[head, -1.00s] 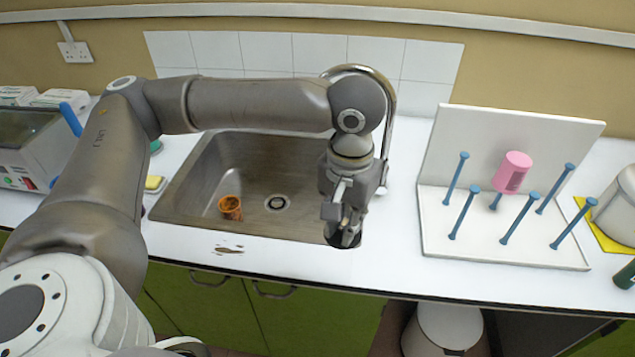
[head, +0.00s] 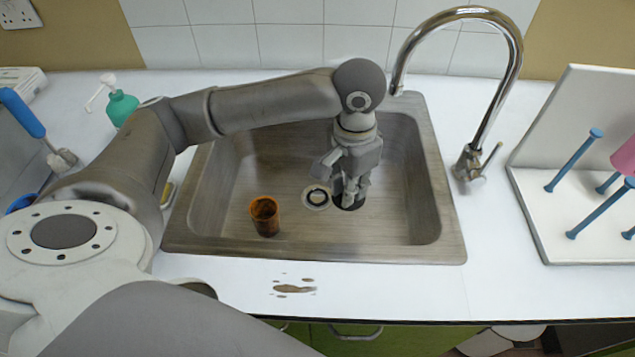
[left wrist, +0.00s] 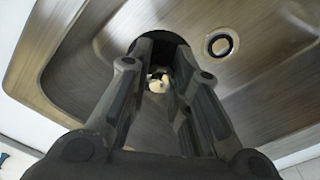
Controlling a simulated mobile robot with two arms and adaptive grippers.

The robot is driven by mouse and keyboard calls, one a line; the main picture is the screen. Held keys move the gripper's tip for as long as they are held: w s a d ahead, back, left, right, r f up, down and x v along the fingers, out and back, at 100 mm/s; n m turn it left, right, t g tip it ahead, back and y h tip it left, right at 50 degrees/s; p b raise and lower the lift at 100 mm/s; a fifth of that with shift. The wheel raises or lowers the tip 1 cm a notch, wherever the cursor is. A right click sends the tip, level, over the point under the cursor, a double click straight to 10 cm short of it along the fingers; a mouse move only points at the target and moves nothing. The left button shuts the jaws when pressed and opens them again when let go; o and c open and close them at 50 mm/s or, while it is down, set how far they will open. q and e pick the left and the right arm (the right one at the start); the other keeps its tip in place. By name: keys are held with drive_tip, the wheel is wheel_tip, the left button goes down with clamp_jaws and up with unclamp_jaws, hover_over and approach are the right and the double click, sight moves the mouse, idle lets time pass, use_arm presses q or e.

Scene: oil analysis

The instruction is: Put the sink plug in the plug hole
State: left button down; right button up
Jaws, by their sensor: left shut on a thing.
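My left gripper (head: 349,192) is shut on the sink plug (head: 349,204), a dark round disc held under its fingertips. In the left wrist view the plug (left wrist: 172,38) shows dark beyond the fingers, partly hidden by them. The plug hole (head: 316,198), a pale metal ring with a dark centre, is in the sink (head: 230,195) floor, just left of the plug. In the left wrist view the hole (left wrist: 221,44) is uncovered and to the right of the plug. The plug's height above the sink floor is hard to tell. My right gripper is not in view.
A rusty brown cup (head: 265,217) stands in the sink, left of the hole. A curved tap (head: 510,75) rises at the sink's right. A white peg rack (head: 545,215) stands farther right. A brown stain (head: 294,289) lies on the front counter.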

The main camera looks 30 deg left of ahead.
use_arm(q)
wheel_tip(320, 180, down, 6)
drive_tip(key=a+m+b, duration=0.1)
drive_tip(key=a+b, duration=0.1)
drive_tip(key=b, duration=0.1)
hover_over(318, 198)
drive_tip(key=f, duration=0.9)
drive_tip(key=shift+s+d, duration=0.25)
drive_tip(key=shift+d, duration=0.1)
drive_tip(key=shift+w+a+f+b, duration=0.3)
drive_tip(key=shift+a+f, duration=0.15)
drive_tip(key=shift+f, duration=0.2)
wheel_tip(318, 198, down, 3)
drive_tip(key=shift+f, duration=0.1)
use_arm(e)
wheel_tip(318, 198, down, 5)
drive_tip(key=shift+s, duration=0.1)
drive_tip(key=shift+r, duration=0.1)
use_arm(q)
drive_tip(key=c, duration=1.4)
unclamp_jaws()
drive_tip(key=shift+o, duration=0.3)
drive_tip(key=shift+f, duration=0.1)
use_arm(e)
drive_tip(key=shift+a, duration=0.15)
